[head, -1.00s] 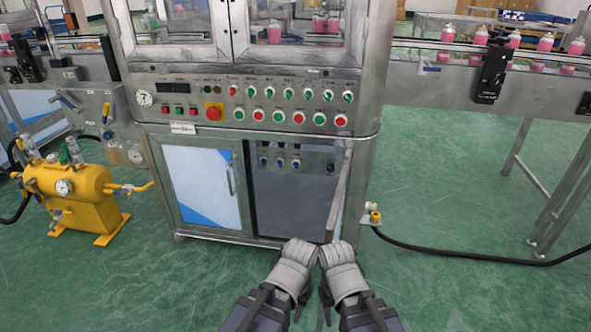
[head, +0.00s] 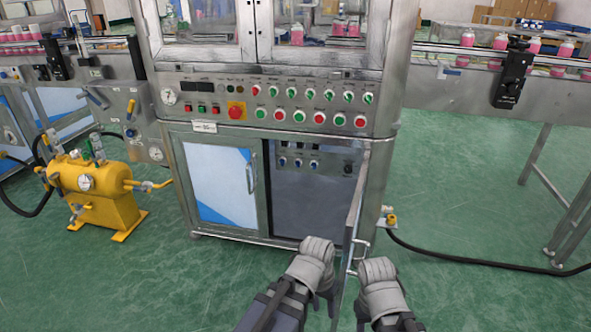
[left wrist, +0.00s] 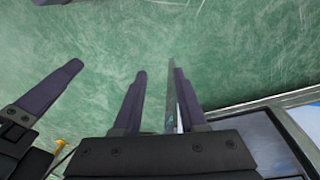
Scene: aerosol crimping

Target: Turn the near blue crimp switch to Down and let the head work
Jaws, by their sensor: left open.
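A row of small blue switches (head: 298,163) sits on a grey panel inside the machine's open lower cabinet in the head view. Their settings are too small to read, and I cannot tell which is the near one. The open cabinet door (head: 354,218) stands edge-on, swung out towards me. My left gripper (head: 318,262) is below and in front of the opening, left of the door. In the left wrist view its fingers (left wrist: 159,76) are apart, with a thin upright edge between them.
The machine's upper control panel (head: 290,105) has several buttons and a red stop knob (head: 237,110). A closed blue-and-white door (head: 220,185) is left of the opening. A yellow tank (head: 97,192) stands left. A black hose (head: 470,258) lies on the green floor at right.

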